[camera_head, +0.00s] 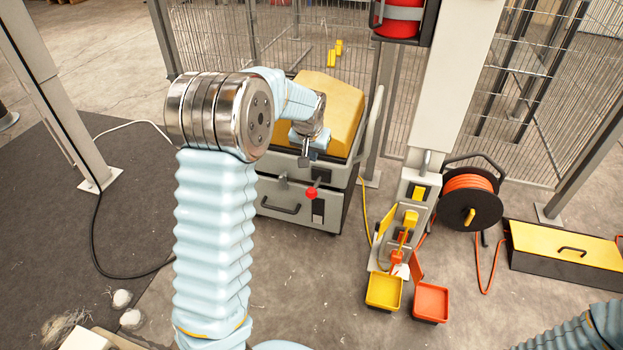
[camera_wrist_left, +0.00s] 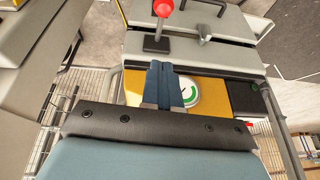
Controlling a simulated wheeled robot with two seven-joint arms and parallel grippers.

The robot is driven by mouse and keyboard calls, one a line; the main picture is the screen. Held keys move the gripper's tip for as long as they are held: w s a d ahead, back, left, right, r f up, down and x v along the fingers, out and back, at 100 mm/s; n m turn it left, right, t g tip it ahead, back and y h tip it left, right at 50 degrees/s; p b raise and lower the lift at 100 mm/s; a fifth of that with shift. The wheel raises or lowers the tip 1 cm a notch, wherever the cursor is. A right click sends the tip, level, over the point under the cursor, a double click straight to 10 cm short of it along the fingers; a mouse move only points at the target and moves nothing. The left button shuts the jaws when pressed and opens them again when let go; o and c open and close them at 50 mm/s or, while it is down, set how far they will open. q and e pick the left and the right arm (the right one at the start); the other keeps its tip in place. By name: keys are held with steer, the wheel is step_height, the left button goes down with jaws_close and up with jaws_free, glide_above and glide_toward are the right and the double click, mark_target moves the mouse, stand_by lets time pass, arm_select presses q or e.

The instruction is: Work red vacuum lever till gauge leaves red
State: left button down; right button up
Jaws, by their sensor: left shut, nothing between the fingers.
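The red-knobbed lever (camera_head: 311,193) sticks out from the front of the grey machine (camera_head: 285,212). In the left wrist view the red knob (camera_wrist_left: 163,8) stands at the top edge, on a dark slotted base. My left gripper (camera_head: 304,161) is shut and empty, above and apart from the knob in the head view. In the left wrist view its blue fingers (camera_wrist_left: 165,66) are together and partly cover a round white gauge (camera_wrist_left: 190,95). A green arc shows on the gauge; I cannot tell the needle's position. My right gripper is out of view.
A yellow cover (camera_head: 332,98) tops the machine, and a grey handle (camera_wrist_left: 204,22) is beside the lever. To the right are a post with yellow switches (camera_head: 411,217), yellow and orange bins (camera_head: 431,301), and a cable reel (camera_head: 469,208). Wire fencing stands behind.

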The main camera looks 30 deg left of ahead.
arm_select(q)
glide_above(313, 188)
steer(key=f, duration=0.9)
steer(key=shift+w+f, duration=0.2)
steer(key=shift+f, duration=0.1)
steer(key=shift+s+d+f, duration=0.1)
steer(key=shift+s+f, duration=0.2)
steer(key=shift+f, duration=0.25)
steer(key=shift+s+d+f, duration=0.1)
steer(key=shift+s+f, duration=0.15)
steer(key=shift+f, duration=0.25)
steer(key=shift+s+f, duration=0.25)
steer(key=shift+f, duration=0.4)
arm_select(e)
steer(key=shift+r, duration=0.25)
